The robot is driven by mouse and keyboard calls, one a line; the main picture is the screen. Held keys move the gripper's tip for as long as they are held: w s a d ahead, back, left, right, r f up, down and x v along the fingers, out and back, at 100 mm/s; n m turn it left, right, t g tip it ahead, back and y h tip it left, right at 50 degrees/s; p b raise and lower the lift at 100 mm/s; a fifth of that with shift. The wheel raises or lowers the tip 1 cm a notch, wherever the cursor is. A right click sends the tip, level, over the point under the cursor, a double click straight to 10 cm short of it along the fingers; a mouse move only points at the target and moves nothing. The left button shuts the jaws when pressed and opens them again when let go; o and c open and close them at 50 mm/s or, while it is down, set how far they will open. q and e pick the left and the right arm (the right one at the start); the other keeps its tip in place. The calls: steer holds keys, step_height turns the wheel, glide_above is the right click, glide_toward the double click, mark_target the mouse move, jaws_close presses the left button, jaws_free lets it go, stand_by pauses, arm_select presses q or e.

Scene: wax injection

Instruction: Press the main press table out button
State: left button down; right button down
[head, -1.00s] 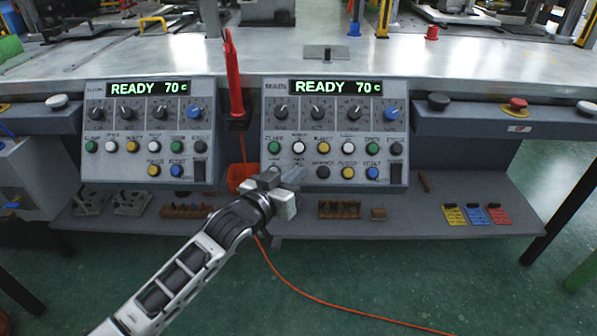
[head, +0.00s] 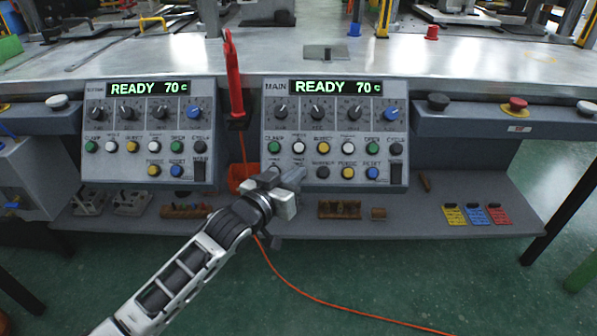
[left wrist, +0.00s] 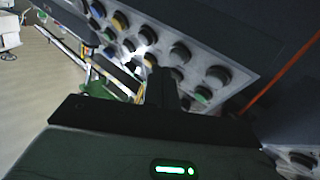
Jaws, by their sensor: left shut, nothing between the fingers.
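The main press panel (head: 335,185) stands right of centre under a display reading READY 70. Its upper button row has green (head: 274,147), white (head: 299,147), yellow (head: 323,147), white (head: 348,147), green (head: 371,147) and black buttons. The small labels are too blurred to tell surely which is table out. My left gripper (head: 298,175) is shut and empty, its tips at the panel's lower left, below the left white button. Contact cannot be told. In the left wrist view the dark fingers (left wrist: 166,88) point at the tilted panel's knobs and buttons. My right gripper is out of view.
A similar panel (head: 150,172) stands to the left. A red button (head: 517,103) is on the right rail. The lower shelf (head: 410,215) holds small parts and coloured tags.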

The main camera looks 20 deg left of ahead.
arm_select(q)
steer(key=shift+w+a+f, duration=0.1)
steer(key=shift+w+f, duration=0.15)
steer(key=shift+w, duration=0.05)
